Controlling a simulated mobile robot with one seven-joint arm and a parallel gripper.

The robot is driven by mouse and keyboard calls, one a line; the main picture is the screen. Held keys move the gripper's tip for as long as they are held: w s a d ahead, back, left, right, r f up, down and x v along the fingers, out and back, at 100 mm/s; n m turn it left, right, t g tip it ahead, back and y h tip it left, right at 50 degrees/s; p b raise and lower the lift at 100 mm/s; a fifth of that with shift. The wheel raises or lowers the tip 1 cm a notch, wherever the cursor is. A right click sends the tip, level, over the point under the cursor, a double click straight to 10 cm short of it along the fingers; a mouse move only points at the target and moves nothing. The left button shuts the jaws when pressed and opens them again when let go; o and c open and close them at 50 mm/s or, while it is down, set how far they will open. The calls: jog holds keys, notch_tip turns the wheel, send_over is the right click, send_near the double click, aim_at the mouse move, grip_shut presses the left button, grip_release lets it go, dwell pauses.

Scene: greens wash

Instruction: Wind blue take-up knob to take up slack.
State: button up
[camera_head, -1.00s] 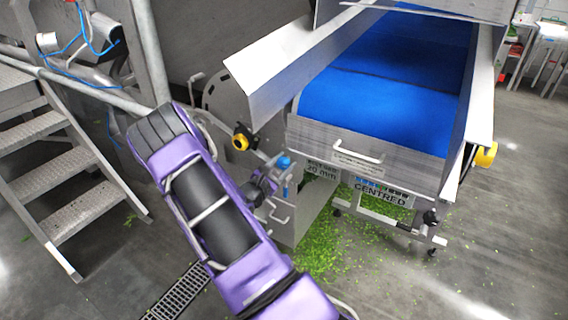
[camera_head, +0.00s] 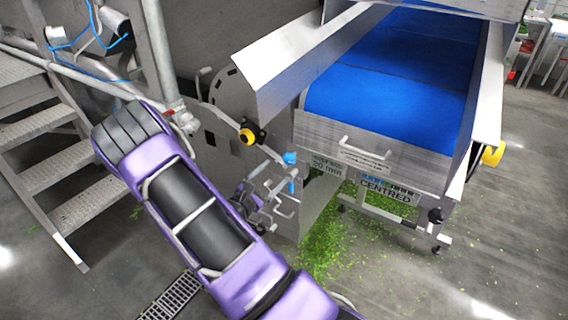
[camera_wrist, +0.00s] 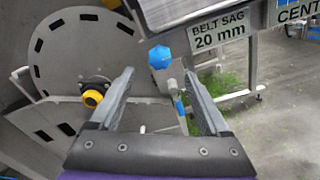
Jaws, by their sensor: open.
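The blue take-up knob (camera_wrist: 160,57) shows in the wrist view, faceted, just beyond and between my open fingertips. It also shows in the head view (camera_head: 290,158) as a small blue knob below the left corner of the conveyor's end. My gripper (camera_wrist: 158,88) is open and empty, its two fingers on either side of the knob's line and apart from it. In the head view my gripper (camera_head: 272,192) is partly hidden by my purple arm. A sign (camera_wrist: 219,35) to the right of the knob reads "BELT SAG 20 mm".
The blue conveyor belt (camera_head: 390,85) runs in a metal frame. A "CENTRED" sign (camera_head: 388,192) hangs below it. A yellow-and-black knob (camera_wrist: 92,98) sits on the left panel. Metal stairs (camera_head: 45,140) stand at left. Green scraps (camera_head: 335,235) litter the floor.

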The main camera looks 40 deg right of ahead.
jog(key=v, duration=0.8)
